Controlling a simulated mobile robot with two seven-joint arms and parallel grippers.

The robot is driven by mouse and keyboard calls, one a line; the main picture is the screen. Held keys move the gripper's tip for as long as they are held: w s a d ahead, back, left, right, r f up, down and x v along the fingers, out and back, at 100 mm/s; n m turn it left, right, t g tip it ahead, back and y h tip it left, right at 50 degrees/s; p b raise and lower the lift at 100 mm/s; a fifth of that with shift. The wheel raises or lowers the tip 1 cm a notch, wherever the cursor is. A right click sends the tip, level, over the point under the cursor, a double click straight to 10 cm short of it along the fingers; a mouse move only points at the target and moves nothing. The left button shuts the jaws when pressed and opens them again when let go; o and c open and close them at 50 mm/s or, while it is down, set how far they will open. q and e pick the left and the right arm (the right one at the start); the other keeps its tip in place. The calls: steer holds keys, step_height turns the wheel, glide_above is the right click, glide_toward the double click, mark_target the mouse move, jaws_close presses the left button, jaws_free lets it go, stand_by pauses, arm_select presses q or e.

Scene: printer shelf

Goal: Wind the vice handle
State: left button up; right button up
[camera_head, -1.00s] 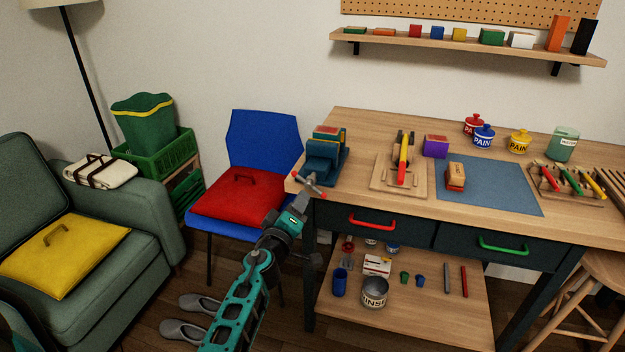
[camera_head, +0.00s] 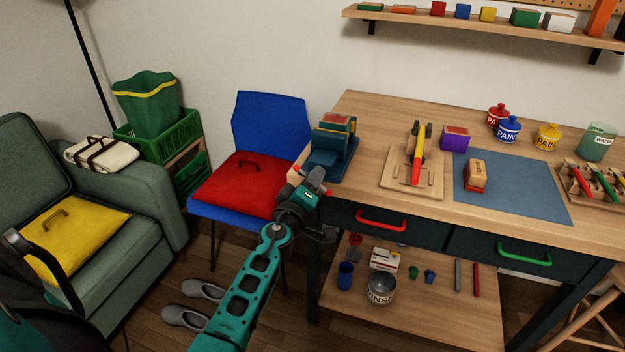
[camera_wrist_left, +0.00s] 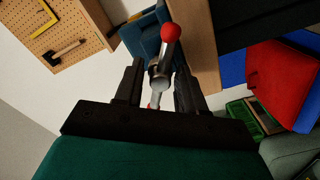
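The blue-green vice (camera_head: 331,152) sits on the front left corner of the workbench. Its metal handle (camera_wrist_left: 166,50) has red ball ends and shows in the left wrist view, with one ball near the top and one lower down. My left gripper (camera_head: 314,179) is at the front of the vice. In the left wrist view its two fingers (camera_wrist_left: 157,78) are apart, one on each side of the handle and its hub, with gaps visible. My right gripper is not in view.
The wooden workbench (camera_head: 370,110) holds a wooden jig (camera_head: 398,180), a blue mat (camera_head: 530,185) and paint pots. A blue chair (camera_head: 268,120) with a red cushion (camera_head: 240,185) stands close left of the vice. A red drawer handle (camera_head: 381,222) is right of my left gripper.

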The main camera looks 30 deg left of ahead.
arm_select(q)
steer(key=shift+c, duration=0.8)
jaws_close()
steer(key=shift+m, duration=0.4)
